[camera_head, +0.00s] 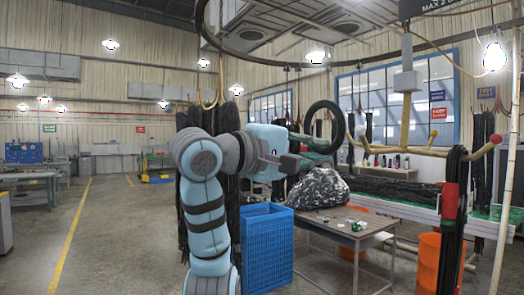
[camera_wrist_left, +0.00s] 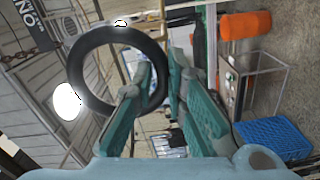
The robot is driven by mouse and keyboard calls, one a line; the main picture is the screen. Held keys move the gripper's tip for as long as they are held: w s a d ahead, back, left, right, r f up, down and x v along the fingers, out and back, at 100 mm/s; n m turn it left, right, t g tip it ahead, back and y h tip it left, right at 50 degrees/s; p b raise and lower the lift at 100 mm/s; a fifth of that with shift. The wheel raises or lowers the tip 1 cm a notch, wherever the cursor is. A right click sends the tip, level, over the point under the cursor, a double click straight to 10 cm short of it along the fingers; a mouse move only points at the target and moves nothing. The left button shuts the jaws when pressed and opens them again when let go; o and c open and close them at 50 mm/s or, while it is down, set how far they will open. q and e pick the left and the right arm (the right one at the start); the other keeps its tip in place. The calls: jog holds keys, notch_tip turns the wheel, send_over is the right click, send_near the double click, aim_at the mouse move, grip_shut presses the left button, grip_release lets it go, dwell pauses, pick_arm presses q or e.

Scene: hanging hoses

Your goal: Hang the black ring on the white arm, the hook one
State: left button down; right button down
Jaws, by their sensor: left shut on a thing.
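The black ring (camera_head: 341,127) is held up in the air in the head view, roughly upright. My left gripper (camera_head: 303,146) is shut on its lower left edge. In the left wrist view the ring (camera_wrist_left: 78,88) shows large at the left, with the green fingers of my left gripper (camera_wrist_left: 160,78) at its right side. I cannot tell which arm is the white hook. My right gripper is not in view.
A black hose bundle with a red band (camera_head: 450,203) hangs at the rack's right. A blue crate (camera_head: 266,250) and a table (camera_head: 335,228) with a dark wrapped heap (camera_head: 318,188) stand below. An orange bin (camera_head: 429,262) is at lower right. Air between ring and rack looks clear.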

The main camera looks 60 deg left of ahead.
pick_arm(q)
jog(key=shift+s+a, duration=0.2)
jog(key=shift+a, duration=0.25)
jog(key=shift+w+f, duration=0.15)
jog(key=shift+w, duration=0.55)
jog(key=shift+w+a+p, duration=0.5)
jog(key=shift+w+p, duration=2.4)
jog(key=shift+w, duration=3.7)
jog(key=w+f+b, duration=0.3)
jog(key=w+f, duration=0.2)
jog(key=f, duration=0.2)
jog(key=shift+w+d+f, duration=0.15)
jog(key=c, duration=1.5)
grip_release()
jog(key=shift+s, duration=0.2)
jog(key=shift+c, duration=0.2)
